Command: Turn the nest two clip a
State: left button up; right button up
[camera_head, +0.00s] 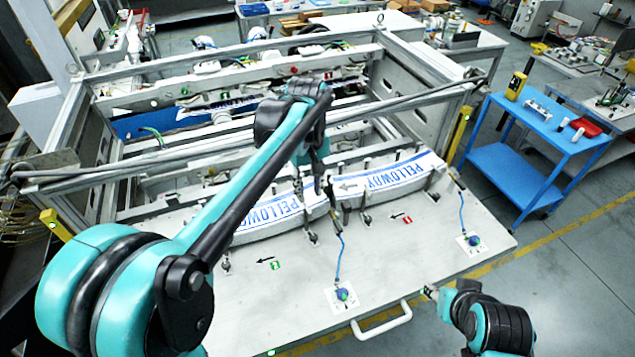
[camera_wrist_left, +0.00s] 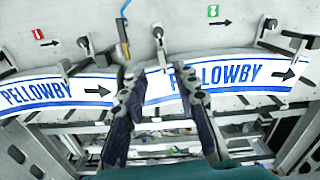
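My left gripper (camera_head: 319,192) reaches down over the curved white labels near the join between the two nests. In the left wrist view its fingers (camera_wrist_left: 157,75) are apart, with nothing clearly held. A small clip (camera_wrist_left: 158,34) with a dark lever stands just beyond and between the fingertips; it shows in the head view as a knob (camera_head: 313,239). This clip is on the nest two side, near the green 2 marker (camera_head: 275,264). Another clip (camera_head: 226,266) is at the left end of nest two. No letters show on the clips. My right gripper (camera_head: 432,292) is near the panel's front handle.
The nest two label (camera_head: 268,217) and nest one label (camera_head: 392,174) lie end to end. A blue cable (camera_head: 340,257) rises from the panel close to my left gripper. A white handle (camera_head: 381,328) is at the front edge. A blue cart (camera_head: 541,138) stands right.

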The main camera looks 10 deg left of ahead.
aim_at(309, 211)
pick_arm(q)
jog(key=f, duration=0.1)
jog(key=s+f, duration=0.1)
jog(key=shift+f, duration=0.3)
jog(key=f, duration=0.2)
jog(key=w+f, duration=0.1)
jog(key=f, duration=0.1)
jog(key=shift+w+f, duration=0.1)
jog(key=shift+f, duration=0.2)
jog(key=shift+s, duration=0.45)
jog(key=shift+w, duration=0.2)
grip_shut()
pick_arm(e)
jog(key=shift+s+r, duration=0.15)
jog(key=shift+r, duration=0.2)
